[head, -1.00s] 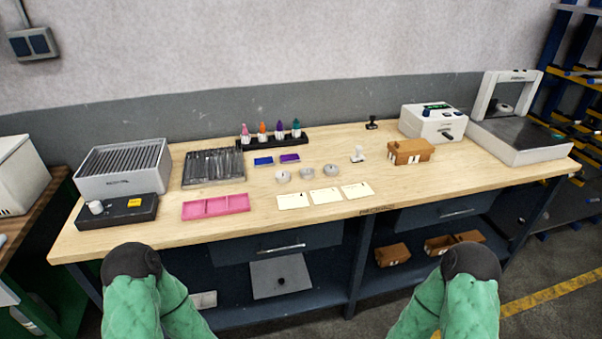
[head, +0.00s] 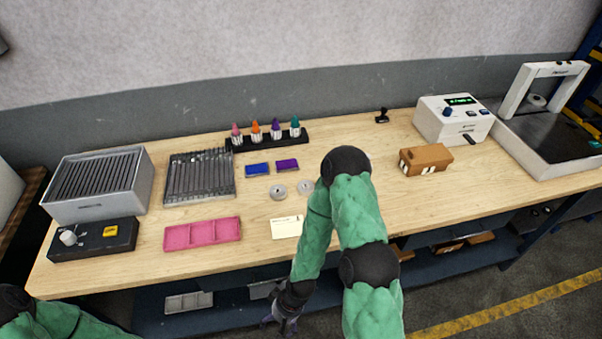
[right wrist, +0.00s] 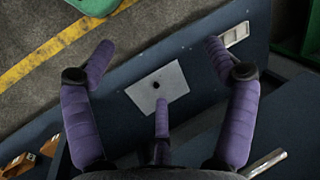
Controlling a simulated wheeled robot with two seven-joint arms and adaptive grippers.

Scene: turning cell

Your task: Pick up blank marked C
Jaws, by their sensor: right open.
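Two round silver metal blanks, the left one (head: 278,192) and another beside it (head: 305,187), lie on the wooden bench in the head view. My right arm covers the bench just right of them, hiding anything there. The letters on the blanks are too small to read, so I cannot tell which is C. My right gripper (head: 282,325) hangs low in front of the bench edge, well below the blanks. In the right wrist view its purple fingers (right wrist: 160,70) are spread and empty. My left gripper is out of view.
A cream card (head: 287,227) lies in front of the blanks, partly covered by my arm. A pink tray (head: 202,234) is to the left and a brown box (head: 426,160) to the right. A grey plate (right wrist: 168,82) lies below my right gripper. The bench's front edge (head: 170,268) is close.

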